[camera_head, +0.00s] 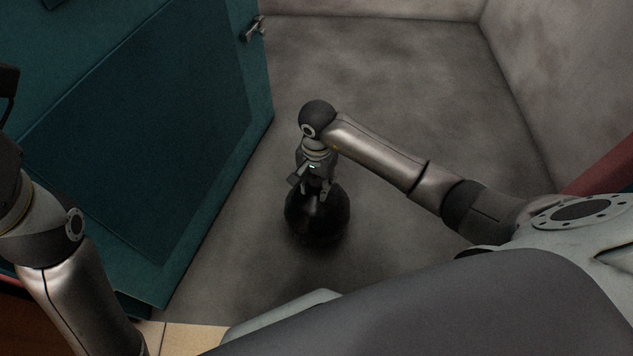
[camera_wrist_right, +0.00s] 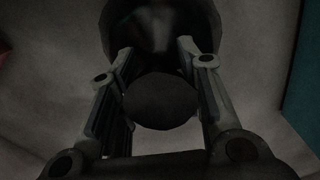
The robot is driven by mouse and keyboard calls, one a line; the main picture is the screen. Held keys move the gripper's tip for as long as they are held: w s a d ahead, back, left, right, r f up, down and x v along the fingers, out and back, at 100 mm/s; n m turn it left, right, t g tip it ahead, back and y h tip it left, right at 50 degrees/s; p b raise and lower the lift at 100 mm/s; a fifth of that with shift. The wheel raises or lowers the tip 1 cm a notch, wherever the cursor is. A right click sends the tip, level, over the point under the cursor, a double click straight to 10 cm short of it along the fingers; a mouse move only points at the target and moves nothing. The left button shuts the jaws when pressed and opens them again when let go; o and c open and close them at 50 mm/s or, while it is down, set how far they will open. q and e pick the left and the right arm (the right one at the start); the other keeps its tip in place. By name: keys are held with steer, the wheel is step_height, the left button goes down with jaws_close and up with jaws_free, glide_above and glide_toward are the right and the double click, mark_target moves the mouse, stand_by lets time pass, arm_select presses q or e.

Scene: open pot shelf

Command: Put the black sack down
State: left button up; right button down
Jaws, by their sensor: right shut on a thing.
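The black sack (camera_head: 317,222) is a dark, rounded bag in the middle of the head view, over the grey floor. My right gripper (camera_head: 315,190) is above it, pointing down and shut on its top. In the right wrist view the gripper's two fingers (camera_wrist_right: 160,92) stand on either side of the sack's dark round top (camera_wrist_right: 160,101), with the wider body of the sack (camera_wrist_right: 160,25) beyond. I cannot tell whether the sack's underside touches the floor. My left arm shows at the left edge of the head view, but its gripper is not visible.
A teal cabinet (camera_head: 150,130) with a metal handle (camera_head: 253,28) stands to the left of the sack. Grey walls (camera_head: 560,70) close off the back and right. The grey floor (camera_head: 400,90) around the sack is clear. A reddish thing (camera_head: 603,170) is at the right edge.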

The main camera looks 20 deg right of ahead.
steer(key=shift+w+r, duration=0.1)
steer(key=c, duration=1.5)
jaws_free()
steer(key=o, duration=0.6)
steer(key=shift+c, duration=0.2)
